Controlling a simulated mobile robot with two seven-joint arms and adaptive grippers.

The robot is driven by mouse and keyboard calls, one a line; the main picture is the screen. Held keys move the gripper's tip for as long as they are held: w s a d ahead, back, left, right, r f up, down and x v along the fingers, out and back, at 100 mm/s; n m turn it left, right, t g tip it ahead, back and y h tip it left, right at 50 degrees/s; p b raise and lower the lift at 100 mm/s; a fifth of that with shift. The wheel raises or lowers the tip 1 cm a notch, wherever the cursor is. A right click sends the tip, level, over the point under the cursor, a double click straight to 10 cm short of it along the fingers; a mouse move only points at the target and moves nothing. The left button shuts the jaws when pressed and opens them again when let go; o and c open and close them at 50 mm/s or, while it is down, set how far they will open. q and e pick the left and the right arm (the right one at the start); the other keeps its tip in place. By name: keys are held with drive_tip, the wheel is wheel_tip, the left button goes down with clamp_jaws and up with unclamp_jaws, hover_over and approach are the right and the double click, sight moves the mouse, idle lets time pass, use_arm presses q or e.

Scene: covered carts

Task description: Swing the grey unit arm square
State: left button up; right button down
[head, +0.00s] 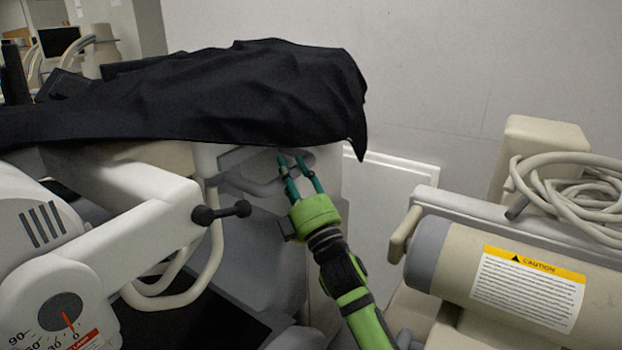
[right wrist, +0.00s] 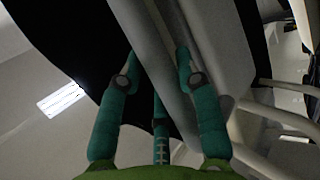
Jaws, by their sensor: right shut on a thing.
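A pale grey unit (head: 265,235) stands under a black cover (head: 240,95). A grey bar-like handle (head: 243,183) sticks out near its top, just below the cover. My right gripper (head: 297,165), green with teal fingers, is at this handle, shut on it. In the right wrist view the grey bar (right wrist: 158,60) runs between the fingers. A whitish arm (head: 125,225) with a black knob (head: 221,212) reaches in from the left. Its dial (head: 62,310) has a red needle pointing down near the 0 mark. My left gripper is not in view.
A beige cylinder (head: 455,265) with a yellow caution label and a coiled hose (head: 565,180) stand close on the right. A white pipe loop (head: 190,290) hangs below the whitish arm. A plain wall (head: 440,80) is behind.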

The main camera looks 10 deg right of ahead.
drive_tip(key=shift+w+a, duration=0.15)
drive_tip(key=shift+a, duration=0.6)
drive_tip(key=shift+w+a, duration=0.15)
drive_tip(key=shift+a, duration=0.55)
drive_tip(key=c, duration=0.8)
unclamp_jaws()
drive_tip(key=shift+f, duration=0.1)
drive_tip(key=shift+c, duration=0.2)
drive_tip(key=shift+s+d, duration=0.25)
drive_tip(key=shift+d, duration=0.45)
drive_tip(key=v, duration=1.1)
drive_tip(key=shift+s+f, duration=0.2)
drive_tip(key=shift+s, duration=0.1)
